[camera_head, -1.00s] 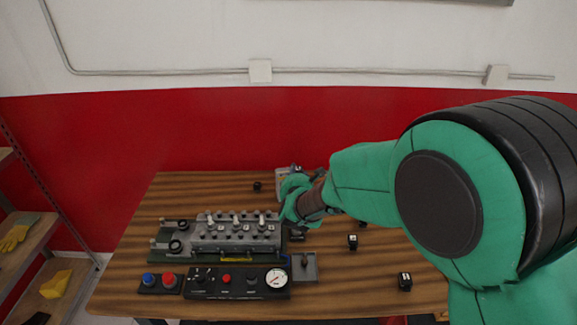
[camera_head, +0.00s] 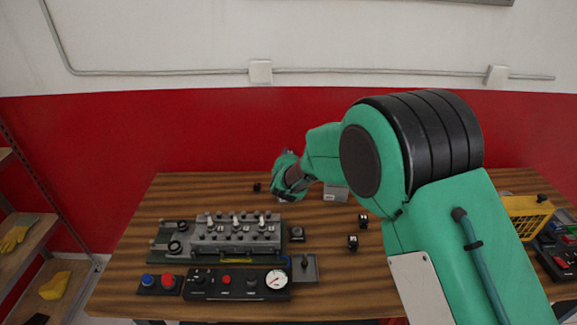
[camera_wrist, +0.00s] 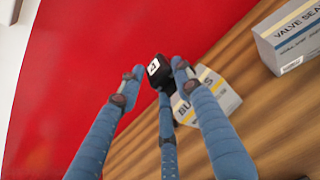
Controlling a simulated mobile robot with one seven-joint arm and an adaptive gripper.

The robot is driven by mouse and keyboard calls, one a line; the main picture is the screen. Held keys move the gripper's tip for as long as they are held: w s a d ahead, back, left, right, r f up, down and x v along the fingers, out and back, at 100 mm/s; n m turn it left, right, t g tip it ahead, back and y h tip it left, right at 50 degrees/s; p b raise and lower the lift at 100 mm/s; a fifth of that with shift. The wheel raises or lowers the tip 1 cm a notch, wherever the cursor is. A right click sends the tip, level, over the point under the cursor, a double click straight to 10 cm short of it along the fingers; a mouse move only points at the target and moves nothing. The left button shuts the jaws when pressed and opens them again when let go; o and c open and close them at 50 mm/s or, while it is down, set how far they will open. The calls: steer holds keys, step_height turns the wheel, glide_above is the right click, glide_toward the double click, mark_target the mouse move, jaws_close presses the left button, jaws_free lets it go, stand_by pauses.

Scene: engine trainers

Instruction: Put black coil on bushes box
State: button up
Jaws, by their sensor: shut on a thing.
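My gripper (camera_wrist: 159,76) is shut on a black coil (camera_wrist: 155,67), a small black block with a white label. The coil is held between the blue fingers in the wrist view. The bushes box (camera_wrist: 220,98), white and grey, lies just beyond and right of the fingers there, partly hidden by them. I cannot tell whether the coil touches it. In the head view my gripper (camera_head: 286,165) is over the back of the table; the held coil cannot be made out there.
A valve seat box (camera_wrist: 290,42) stands right of the bushes box. Small black blocks (camera_head: 353,242) lie on the wooden table (camera_head: 215,192). The engine trainer (camera_head: 235,235) and gauge panel (camera_head: 235,284) occupy the front left. A yellow crate (camera_head: 527,218) is at right. A red wall is behind.

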steer(key=shift+w, duration=0.15)
steer(key=shift+w, duration=0.2)
steer(key=shift+w+f, duration=0.15)
steer(key=shift+f, duration=0.25)
steer(key=shift+a+f+b, duration=0.1)
steer(key=shift+f+b, duration=0.25)
steer(key=shift+f, duration=1.05)
steer(key=shift+f, duration=0.15)
steer(key=o, duration=1.2)
steer(key=shift+p+v, duration=0.6)
steer(key=shift+v, duration=5.45)
